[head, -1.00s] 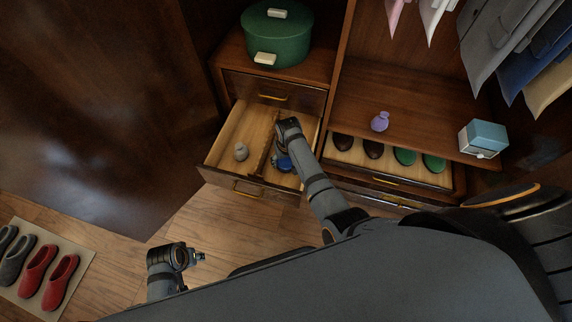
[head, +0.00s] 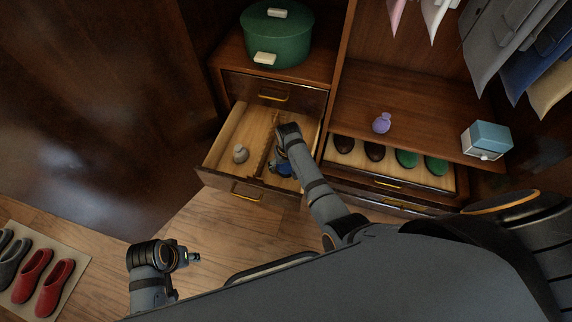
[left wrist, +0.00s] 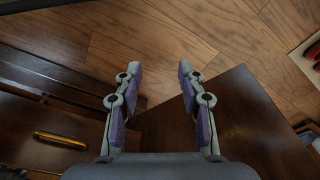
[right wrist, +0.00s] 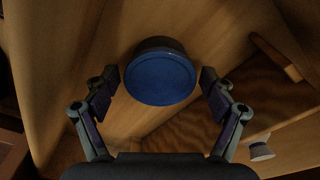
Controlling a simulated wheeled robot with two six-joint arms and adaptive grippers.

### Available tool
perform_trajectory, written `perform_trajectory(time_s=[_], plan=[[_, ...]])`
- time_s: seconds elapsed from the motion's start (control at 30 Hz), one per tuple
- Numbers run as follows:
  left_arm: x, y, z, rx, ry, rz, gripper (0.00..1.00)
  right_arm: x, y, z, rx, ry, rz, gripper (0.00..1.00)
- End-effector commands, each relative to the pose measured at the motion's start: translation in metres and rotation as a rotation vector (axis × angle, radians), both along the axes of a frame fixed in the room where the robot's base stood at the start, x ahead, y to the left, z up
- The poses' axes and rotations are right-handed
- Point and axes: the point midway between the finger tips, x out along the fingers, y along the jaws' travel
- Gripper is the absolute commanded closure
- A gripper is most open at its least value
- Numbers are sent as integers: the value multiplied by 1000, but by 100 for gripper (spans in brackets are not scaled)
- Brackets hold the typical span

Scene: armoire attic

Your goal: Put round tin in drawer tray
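The round tin (right wrist: 160,80) is blue with a flat round lid. In the head view the tin (head: 284,169) shows partly in the right compartment of the open drawer (head: 224,181), beside the wooden divider, with my arm covering part of it. My right gripper (right wrist: 159,77) reaches into that compartment. Its fingers are spread on either side of the tin, with a gap visible on both sides. My left gripper (left wrist: 158,72) is open and empty above the floor, away from the drawer; in the head view it (head: 193,257) is at lower left.
A small grey object (head: 240,154) stands in the drawer's left compartment. A green round box (head: 276,38) sits on the cabinet above. To the right are a shoe drawer (head: 447,181), a purple bottle (head: 382,123) and a blue-white box (head: 487,140). Red slippers (head: 54,287) lie at lower left.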

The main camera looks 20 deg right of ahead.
Motion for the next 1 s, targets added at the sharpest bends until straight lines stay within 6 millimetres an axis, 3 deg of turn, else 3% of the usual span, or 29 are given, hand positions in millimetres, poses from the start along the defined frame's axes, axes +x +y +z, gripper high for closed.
perform_trajectory(time_s=[0.37,0.47,0.77,1.0], plan=[[1,0,-1,0,-1,1,60,0,0,4,0,-1,0,11],[2,3,-12,5,0,5,60,-1,0,8,0,0,0,11],[-4,20,-83,35,-10,20,60,-3,0,30,0,1,0,11],[-29,35,-133,58,-18,24,60,-5,0,48,0,0,0,11]])
